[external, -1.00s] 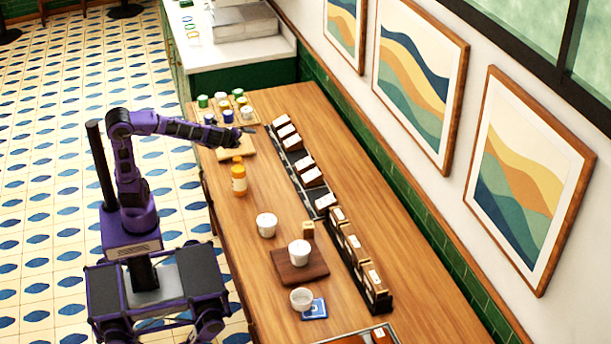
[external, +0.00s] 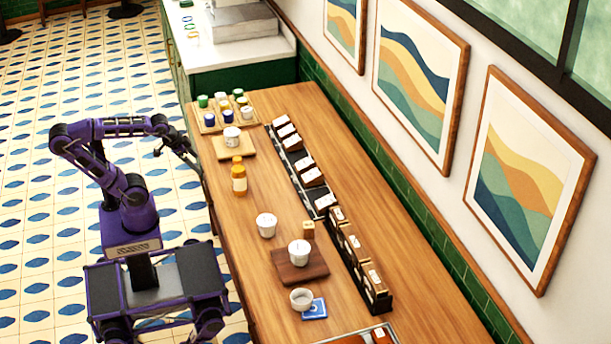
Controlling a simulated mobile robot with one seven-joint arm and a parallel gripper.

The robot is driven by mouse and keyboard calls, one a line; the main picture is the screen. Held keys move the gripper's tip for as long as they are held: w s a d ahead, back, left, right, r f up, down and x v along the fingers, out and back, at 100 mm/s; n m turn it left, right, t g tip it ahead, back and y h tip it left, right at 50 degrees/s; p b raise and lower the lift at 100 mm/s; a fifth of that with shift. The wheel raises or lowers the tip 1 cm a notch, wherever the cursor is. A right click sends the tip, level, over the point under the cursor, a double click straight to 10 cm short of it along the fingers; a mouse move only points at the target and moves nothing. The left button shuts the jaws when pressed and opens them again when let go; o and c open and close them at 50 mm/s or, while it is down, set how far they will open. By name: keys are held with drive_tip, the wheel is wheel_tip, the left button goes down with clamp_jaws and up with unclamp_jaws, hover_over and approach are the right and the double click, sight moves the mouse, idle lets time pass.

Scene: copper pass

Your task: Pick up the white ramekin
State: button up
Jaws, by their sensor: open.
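Several small white vessels stand on the wooden table, and I cannot tell for sure which is the white ramekin. One white cup (external: 232,136) is on a light board at the far end. Another white cup (external: 266,225) stands on bare wood. A third white cup (external: 299,252) is on a dark board. A low white bowl with a greyish inside (external: 301,298) sits at the edge of a blue coaster. My gripper (external: 197,167) is open and empty, at the left edge of the table, apart from all of them. Its fingertips are small and hard to make out.
An orange-capped bottle (external: 239,178) stands between the light board (external: 234,152) and the nearer cups. A tray of small coloured cups (external: 205,122) is at the far end. Black racks of boxes (external: 293,158) line the right side. The table's left strip is mostly clear.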

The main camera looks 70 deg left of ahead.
drive_tip(key=shift+s+d+f+n+h, duration=0.2)
drive_tip(key=shift+s+d+n+h, duration=0.2)
drive_tip(key=shift+s+d+h, duration=0.25)
drive_tip(key=shift+w, duration=0.15)
